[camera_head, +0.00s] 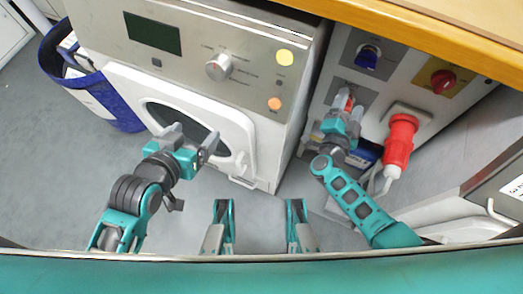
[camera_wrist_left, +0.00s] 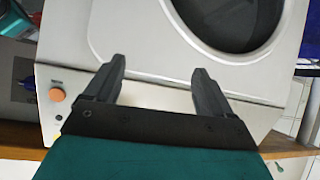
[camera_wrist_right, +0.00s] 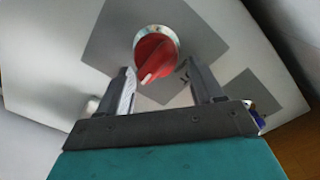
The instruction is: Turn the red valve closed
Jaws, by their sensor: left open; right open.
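The red valve (camera_wrist_right: 153,57) is a round red knob with a pale-tipped pointer on a grey panel square. In the right wrist view its pointer aims down and slightly left. In the head view only a bit of its red (camera_head: 349,103) shows behind my right gripper. My right gripper (camera_head: 343,113) is open in front of the valve, its fingers to either side of it in the wrist view. I cannot tell whether they touch it. My left gripper (camera_head: 191,137) is open and empty in front of the white machine's door (camera_head: 228,120).
A blue knob (camera_head: 368,56) sits above the valve, and a red switch on yellow (camera_head: 443,80) at its upper right. A red plug (camera_head: 400,140) juts out right of my right gripper. A blue bin (camera_head: 115,95) stands left. A wooden top (camera_head: 430,30) overhangs the panel.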

